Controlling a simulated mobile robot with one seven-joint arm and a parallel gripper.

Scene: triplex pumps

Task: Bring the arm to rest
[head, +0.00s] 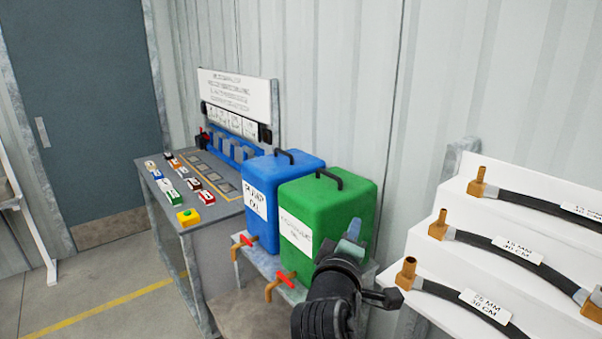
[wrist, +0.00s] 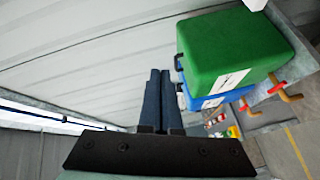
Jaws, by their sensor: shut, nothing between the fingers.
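My gripper (wrist: 160,74) shows in the wrist view as two dark blue fingers side by side, shut with nothing between them. It points along the pale corrugated wall, to the left of the green tank. In the head view my arm rises from the bottom edge, and the grey gripper end (head: 352,240) is in front of the green tank's lower right part. The tank hides nothing of the fingers in the wrist view. I cannot tell whether the gripper touches the tank.
The green tank (head: 350,210) and blue tank (head: 270,175) stand on a shelf with red-handled taps. A table (head: 160,208) with small coloured parts is behind, left. A white stepped rack (head: 448,200) with labelled hoses is at right. Open floor (head: 100,285) lies at left.

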